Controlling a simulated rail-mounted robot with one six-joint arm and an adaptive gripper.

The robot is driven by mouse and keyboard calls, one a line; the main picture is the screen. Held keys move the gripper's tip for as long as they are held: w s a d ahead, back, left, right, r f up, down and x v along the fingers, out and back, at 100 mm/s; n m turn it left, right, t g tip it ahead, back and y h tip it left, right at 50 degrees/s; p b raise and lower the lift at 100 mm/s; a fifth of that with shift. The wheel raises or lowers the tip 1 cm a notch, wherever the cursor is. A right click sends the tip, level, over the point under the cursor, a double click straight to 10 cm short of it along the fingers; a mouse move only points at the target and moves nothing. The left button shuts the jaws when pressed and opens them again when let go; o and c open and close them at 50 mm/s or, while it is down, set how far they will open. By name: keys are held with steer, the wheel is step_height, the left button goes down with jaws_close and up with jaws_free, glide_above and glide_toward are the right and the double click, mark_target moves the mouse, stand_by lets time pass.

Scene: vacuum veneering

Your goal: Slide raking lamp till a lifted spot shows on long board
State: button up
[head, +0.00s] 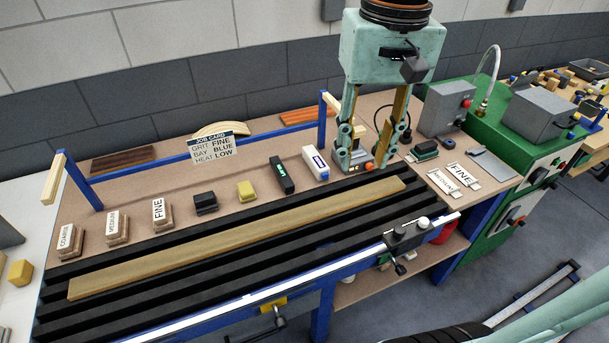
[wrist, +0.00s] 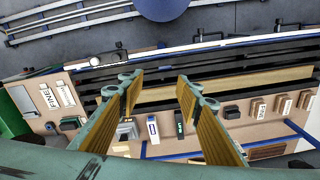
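The long board (head: 235,238) is a light wooden strip lying across black slats on the bench. It also shows in the wrist view (wrist: 235,82). I cannot make out a lifted spot on it. A dark carriage with a pale knob (head: 407,235), which looks like the raking lamp, sits on the white front rail (head: 300,287), near its right end. My gripper (head: 368,160) is above the back right of the bench, pointing down, away from the carriage. In the wrist view its fingers (wrist: 157,80) are wide apart with nothing between them.
Behind the board stand blocks labelled coarse, medium and fine (head: 158,214), a yellow block (head: 247,191), a black tool (head: 282,175) and a white tool (head: 315,163). A job card (head: 212,147) stands at the back. Blue frame posts (head: 83,185) rise behind. A green machine (head: 505,135) is at right.

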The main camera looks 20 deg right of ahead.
steer(key=w+d+f+m+g+y+p, duration=0.1)
steer(key=w+d+f+m+g+p, duration=0.2)
steer(key=d+f, duration=0.55)
steer(key=m+y+p, duration=0.2)
steer(key=m, duration=0.1)
glide_above(400, 229)
steer(key=w+d, duration=0.4)
step_height(400, 229, down, 8)
steer(key=shift+d+f+g, duration=0.15)
steer(key=shift+f+g, duration=0.1)
steer(key=shift+g, duration=0.05)
steer(key=shift+f, duration=0.1)
steer(key=shift+a+b+x, duration=0.2)
steer(key=shift+b+x, duration=0.2)
steer(key=shift+x, duration=6.45)
steer(key=shift+c, duration=0.3)
jaws_close()
